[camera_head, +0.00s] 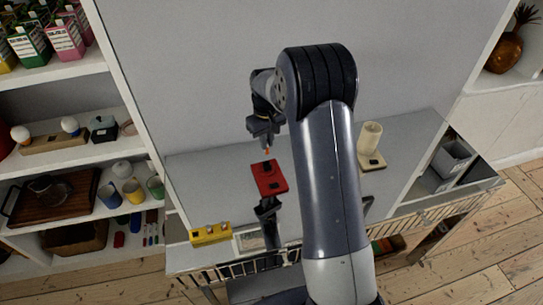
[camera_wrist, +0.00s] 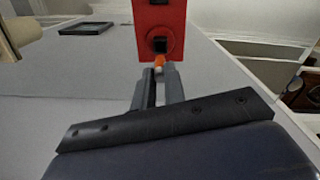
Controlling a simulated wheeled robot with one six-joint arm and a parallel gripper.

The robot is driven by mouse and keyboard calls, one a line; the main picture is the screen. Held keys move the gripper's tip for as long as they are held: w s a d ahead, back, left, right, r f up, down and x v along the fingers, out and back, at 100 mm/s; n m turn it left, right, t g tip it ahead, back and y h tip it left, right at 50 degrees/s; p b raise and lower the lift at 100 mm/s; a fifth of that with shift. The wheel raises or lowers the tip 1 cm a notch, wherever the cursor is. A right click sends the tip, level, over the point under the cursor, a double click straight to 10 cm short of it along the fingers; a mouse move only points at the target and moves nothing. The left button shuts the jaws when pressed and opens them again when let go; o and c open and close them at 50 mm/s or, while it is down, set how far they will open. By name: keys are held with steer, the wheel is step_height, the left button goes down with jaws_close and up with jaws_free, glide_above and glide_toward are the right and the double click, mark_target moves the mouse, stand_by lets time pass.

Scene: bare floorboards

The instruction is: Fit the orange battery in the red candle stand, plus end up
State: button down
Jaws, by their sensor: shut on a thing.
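The red candle stand (camera_head: 278,186) lies on the grey worktop in front of my arm, with dark openings in its upper face. In the wrist view the red stand (camera_wrist: 178,18) fills the top middle, with a dark square opening inside a round ring. My gripper (camera_head: 266,142) is above the far end of the stand. In the wrist view my gripper (camera_wrist: 160,75) is shut on the orange battery (camera_wrist: 159,61). Only the battery's orange end shows beyond the fingertips, close to the ring's edge. I cannot tell whether it touches the stand. The battery's plus mark is not visible.
A yellow block (camera_head: 210,234) is at the front left. Shelves with cartons and cups (camera_head: 133,191) stand at the left. The worktop left of the stand is clear.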

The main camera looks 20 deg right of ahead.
step_height(320, 180, down, 7)
steer(key=shift+f+p, duration=0.15)
steer(key=shift+p, duration=0.45)
steer(key=shift+f, duration=0.2)
steer(key=c, duration=1.5)
jaws_free()
steer(key=shift+r, duration=0.2)
step_height(320, 180, up, 12)
steer(key=shift+r+b, duration=0.1)
steer(key=shift+b, duration=0.8)
